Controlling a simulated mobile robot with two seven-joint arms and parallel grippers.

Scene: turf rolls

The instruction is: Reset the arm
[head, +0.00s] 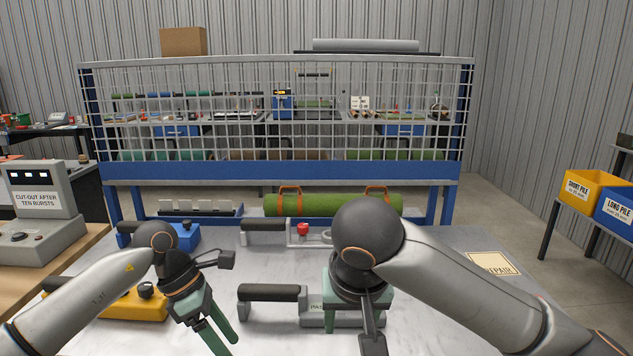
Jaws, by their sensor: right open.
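My right arm comes in from the right. Its gripper (372,322) points down over the near middle of the grey table (280,342), in front of a grey tool with a black handle (272,292). It is open, and no object shows held in it. My arm hides part of the gripper and of that tool. My left arm comes in from the left. Its gripper (216,334) points down and to the right over the near left of the table, right of a yellow tool (133,306). Its green fingers run close together, and I cannot tell their opening.
A green turf roll (333,204) with orange straps lies at the table's back, before a blue-framed mesh screen (270,170). A tool with a red knob (303,229) and a blue tool (186,236) stand mid-table. A grey control box (40,195) is left. Yellow and blue bins (592,190) are right.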

